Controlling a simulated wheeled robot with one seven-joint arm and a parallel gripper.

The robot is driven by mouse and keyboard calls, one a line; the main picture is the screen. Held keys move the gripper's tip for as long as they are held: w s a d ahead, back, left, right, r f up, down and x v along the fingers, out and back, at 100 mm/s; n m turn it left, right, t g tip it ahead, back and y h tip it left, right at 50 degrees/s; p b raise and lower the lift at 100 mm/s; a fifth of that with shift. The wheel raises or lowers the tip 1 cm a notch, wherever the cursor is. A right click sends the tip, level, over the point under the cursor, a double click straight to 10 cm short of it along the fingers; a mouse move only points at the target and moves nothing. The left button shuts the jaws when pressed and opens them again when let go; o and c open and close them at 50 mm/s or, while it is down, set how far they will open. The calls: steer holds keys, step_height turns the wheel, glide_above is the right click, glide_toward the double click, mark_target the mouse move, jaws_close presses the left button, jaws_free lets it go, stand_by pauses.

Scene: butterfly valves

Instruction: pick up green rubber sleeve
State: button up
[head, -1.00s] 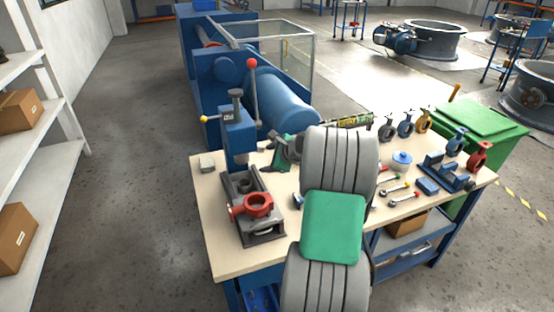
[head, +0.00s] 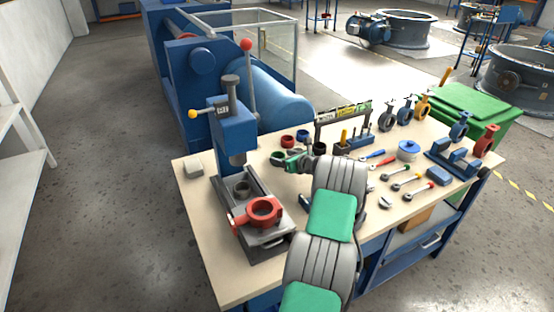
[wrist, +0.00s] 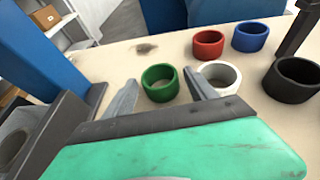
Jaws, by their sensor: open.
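The green rubber sleeve (wrist: 161,94) is a short open ring standing upright on the bench top in the wrist view. My gripper (wrist: 160,77) is open and empty, with one finger to the left of the green sleeve and one to the right. The right finger is close to the sleeve and also overlaps a white sleeve (wrist: 226,80) behind it. I cannot tell how high the fingertips are above the bench. In the head view, my gripper (head: 290,160) is over the bench by the rings, and the green sleeve is hard to tell apart there.
A red sleeve (wrist: 208,46), a blue sleeve (wrist: 250,38) and a black sleeve (wrist: 290,92) stand nearby. A blue press (head: 232,125) with a red valve body (head: 262,212) is at the left.

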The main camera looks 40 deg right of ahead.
mark_target(274, 155)
steer(key=x, duration=0.3)
steer(key=shift+w+a+f, duration=0.1)
steer(key=shift+w+f, duration=0.15)
steer(key=shift+f, duration=0.05)
steer(key=c, duration=1.1)
steer(key=shift+r, duration=0.15)
steer(key=shift+c, duration=0.2)
